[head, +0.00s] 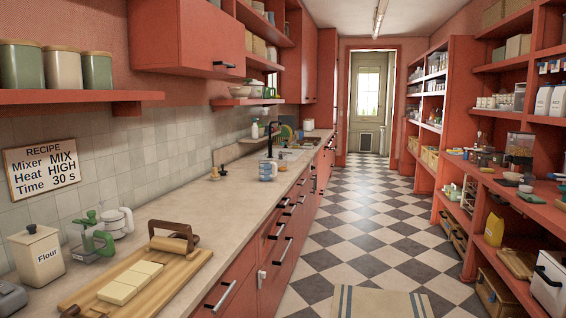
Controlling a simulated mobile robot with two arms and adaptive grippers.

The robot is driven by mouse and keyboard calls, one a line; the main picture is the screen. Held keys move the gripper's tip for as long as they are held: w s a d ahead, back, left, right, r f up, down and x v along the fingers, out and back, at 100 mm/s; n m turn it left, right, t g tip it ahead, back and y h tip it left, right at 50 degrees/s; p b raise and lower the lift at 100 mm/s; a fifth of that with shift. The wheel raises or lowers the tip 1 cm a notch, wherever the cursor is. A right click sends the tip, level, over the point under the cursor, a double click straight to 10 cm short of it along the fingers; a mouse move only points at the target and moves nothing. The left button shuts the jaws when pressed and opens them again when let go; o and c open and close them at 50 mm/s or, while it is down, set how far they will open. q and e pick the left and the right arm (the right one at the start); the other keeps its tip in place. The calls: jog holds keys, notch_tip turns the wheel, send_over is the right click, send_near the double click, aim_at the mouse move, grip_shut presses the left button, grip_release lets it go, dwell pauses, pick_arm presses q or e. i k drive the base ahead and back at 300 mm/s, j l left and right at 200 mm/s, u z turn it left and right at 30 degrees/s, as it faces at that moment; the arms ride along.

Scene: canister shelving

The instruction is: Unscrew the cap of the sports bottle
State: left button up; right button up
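I cannot pick out a sports bottle or its cap for certain in the head view. A small blue and clear container (267,171) stands on the left counter in front of the sink; it looks more like a jug, but it is too small to tell. A pale upright bottle (255,130) stands farther back by the wall. Neither of my grippers is in view.
The left counter (205,215) holds a wooden board (190,264) with pale blocks, a flour canister (38,255) and a green-handled device (92,236). Canisters (62,68) stand on a wall shelf. Red shelving (455,120) lines the right. The checkered aisle (360,220) is clear, with a rug (380,302) in front.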

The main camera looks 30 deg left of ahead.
aim_at(282, 154)
jog(key=i+u, duration=0.2)
jog(key=i, duration=0.7)
jog(key=i+l+u, duration=0.2)
jog(key=i, duration=0.7)
jog(key=i+j, duration=0.1)
jog(key=i, duration=2.05)
jog(key=i+u, duration=0.15)
jog(key=i, duration=0.45)
jog(key=i+l+u, duration=0.2)
jog(key=i, duration=0.45)
jog(key=i+l+u, duration=0.15)
jog(key=i, duration=0.45)
